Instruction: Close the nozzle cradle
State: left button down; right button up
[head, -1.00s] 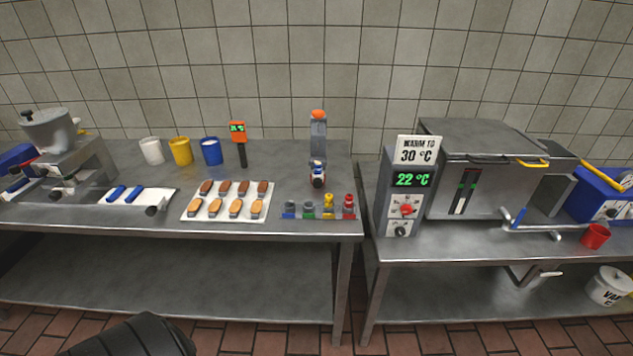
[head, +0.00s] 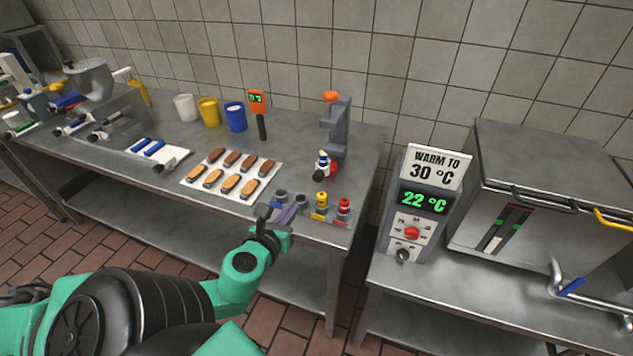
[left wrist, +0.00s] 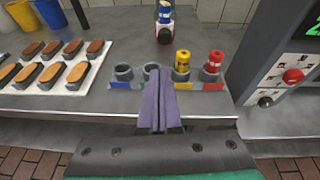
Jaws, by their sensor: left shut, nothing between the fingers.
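A grey upright stand with an orange top (head: 335,125) is at the back right of the left table. It looks like the nozzle cradle, but I cannot tell for sure. A small white, blue and red piece with a dark end (head: 326,167) is in front of it; it also shows in the left wrist view (left wrist: 164,20). My left gripper (head: 287,214) is shut and empty, at the table's front edge. Its purple fingers (left wrist: 160,100) overlap the row of nozzle holders in the left wrist view. They hide part of that row. My right gripper is not in view.
The nozzle row has a yellow piece (head: 321,201) and a red piece (head: 343,206) at its right. A tray of pastries (head: 191,182) lies left. Cups (head: 235,117) and an orange-topped thermometer (head: 258,100) stand behind. A warming unit (head: 425,205) is on the right table.

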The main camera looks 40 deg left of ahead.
pick_arm(q)
jog(key=m, duration=0.1)
jog(key=b, duration=0.2)
send_near(316, 179)
jog(key=shift+w+a+f+h, duration=0.15)
jog(key=shift+w+a+f, duration=0.05)
jog(key=shift+w+f, duration=0.3)
jog(key=shift+w+a+f+h, duration=0.15)
jog(key=shift+w+a+f, duration=0.1)
jog(key=shift+w+f, duration=0.25)
jog(key=shift+w+a+f, duration=0.1)
jog(key=shift+w+a, duration=0.15)
jog(key=shift+w, duration=0.35)
jog(key=shift+w+a+r, duration=0.1)
jog(key=shift+w+a, duration=0.1)
jog(key=shift+w, duration=0.45)
jog(key=shift+w+a+f, duration=0.1)
jog(key=shift+w+a, duration=0.15)
jog(key=shift+w, duration=0.35)
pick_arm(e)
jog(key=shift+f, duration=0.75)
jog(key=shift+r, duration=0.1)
